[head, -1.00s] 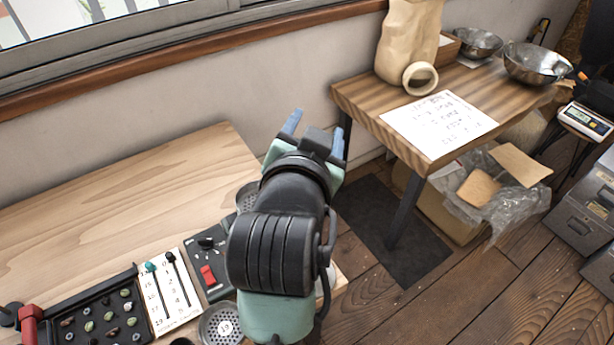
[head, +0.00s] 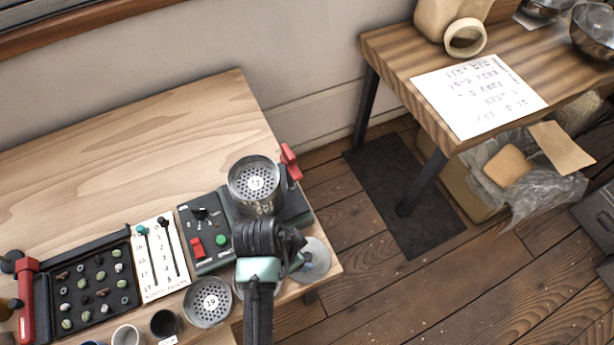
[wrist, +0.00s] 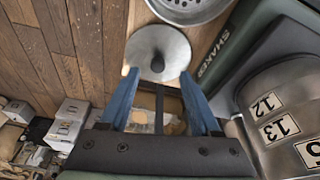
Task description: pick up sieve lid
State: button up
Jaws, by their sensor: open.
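The sieve lid is a round, pale metal disc with a dark knob in its middle. It shows in the wrist view (wrist: 176,38) and at the bench's right front corner in the head view (head: 321,251), partly hidden by my arm. My gripper (wrist: 158,73) is open and empty. In the wrist view its two blue fingers point at the lid's near edge, one on each side of the knob's line. The gap between fingers and lid is hard to judge. In the head view my arm hides most of the gripper.
A stack of numbered sieves (head: 254,181) stands on the shaker right beside the lid. A loose perforated sieve (head: 208,302) lies left of my arm. A bean tray (head: 98,290) and a number card (head: 160,258) lie further left. The bench's back is clear.

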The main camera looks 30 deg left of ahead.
jog(key=shift+d+x, duration=0.2)
jog(key=shift+x, duration=2.5)
jog(key=shift+w, duration=0.15)
jog(key=shift+r, duration=0.1)
jog(key=shift+c, duration=0.2)
grip_shut()
